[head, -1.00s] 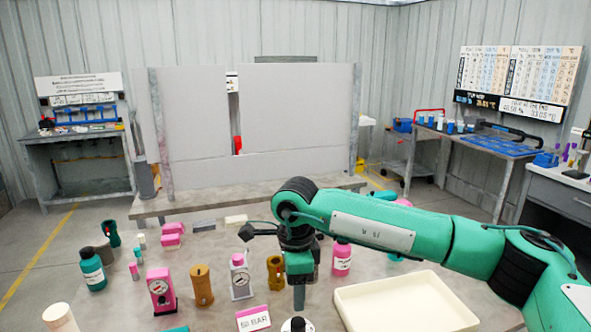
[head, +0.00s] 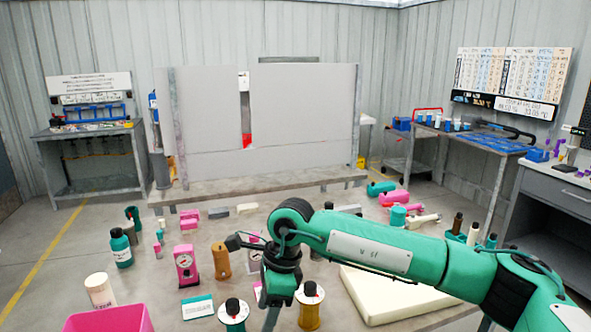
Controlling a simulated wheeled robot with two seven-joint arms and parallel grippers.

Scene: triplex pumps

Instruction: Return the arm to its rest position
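My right arm, green with a white label plate, reaches in from the right across the table. Its gripper (head: 271,318) points down near the front middle of the table, just left of a gold-bodied piece with a black knob (head: 310,305). The fingers are small and seen edge-on, so I cannot tell whether they are open. No held object can be made out. My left arm and gripper are not in view.
A pink bin (head: 110,320) is at front left. A pink gauge unit (head: 185,266), brown cylinder (head: 221,261) and teal bottle (head: 121,249) stand left of the gripper. Several parts lie at the right.

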